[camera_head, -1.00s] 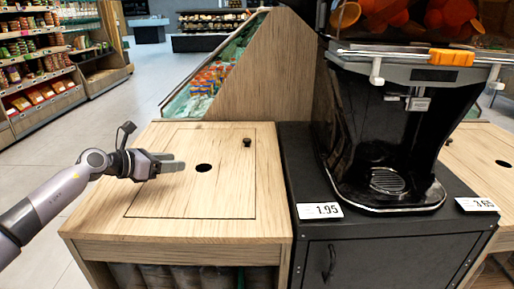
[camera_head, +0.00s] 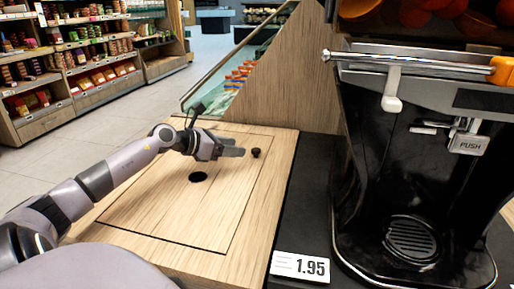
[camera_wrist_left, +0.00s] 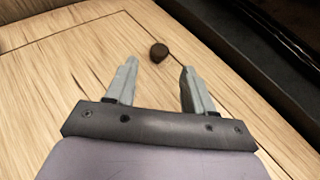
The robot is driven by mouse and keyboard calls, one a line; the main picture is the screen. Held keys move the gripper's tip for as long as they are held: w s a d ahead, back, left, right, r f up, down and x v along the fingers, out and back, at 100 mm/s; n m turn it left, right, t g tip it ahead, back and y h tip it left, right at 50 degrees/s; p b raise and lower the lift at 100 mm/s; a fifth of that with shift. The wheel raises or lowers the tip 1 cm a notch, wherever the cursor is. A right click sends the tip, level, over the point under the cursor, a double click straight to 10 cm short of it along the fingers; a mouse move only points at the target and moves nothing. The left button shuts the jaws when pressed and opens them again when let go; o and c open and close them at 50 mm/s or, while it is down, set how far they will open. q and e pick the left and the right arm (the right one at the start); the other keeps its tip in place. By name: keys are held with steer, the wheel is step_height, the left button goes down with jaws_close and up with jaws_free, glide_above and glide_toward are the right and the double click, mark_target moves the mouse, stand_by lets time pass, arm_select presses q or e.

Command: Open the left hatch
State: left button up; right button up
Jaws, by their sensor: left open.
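The left hatch (camera_head: 222,206) is a flush wooden panel in the top of the wooden counter, with a thin dark outline and a round dark hole (camera_head: 198,176). It lies flat and closed. A small dark knob (camera_head: 255,153) stands near its far right corner. My left gripper (camera_head: 240,150) is above the hatch, with its fingers pointing right toward the knob. In the left wrist view the open fingers (camera_wrist_left: 156,78) have the knob (camera_wrist_left: 159,52) just beyond their tips, between their lines and apart from them. My right gripper is not in view.
The black juicer (camera_head: 410,170) stands to the right, with a price tag (camera_head: 300,267) at the black stand's front edge. A slanted wooden panel (camera_head: 285,75) rises behind the counter. Shelves (camera_head: 75,60) stand far off at the left.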

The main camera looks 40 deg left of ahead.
mark_target(256, 149)
arm_select(q)
steer(key=shift+b+x, duration=0.45)
steer(key=shift+x, duration=2.95)
jaws_close()
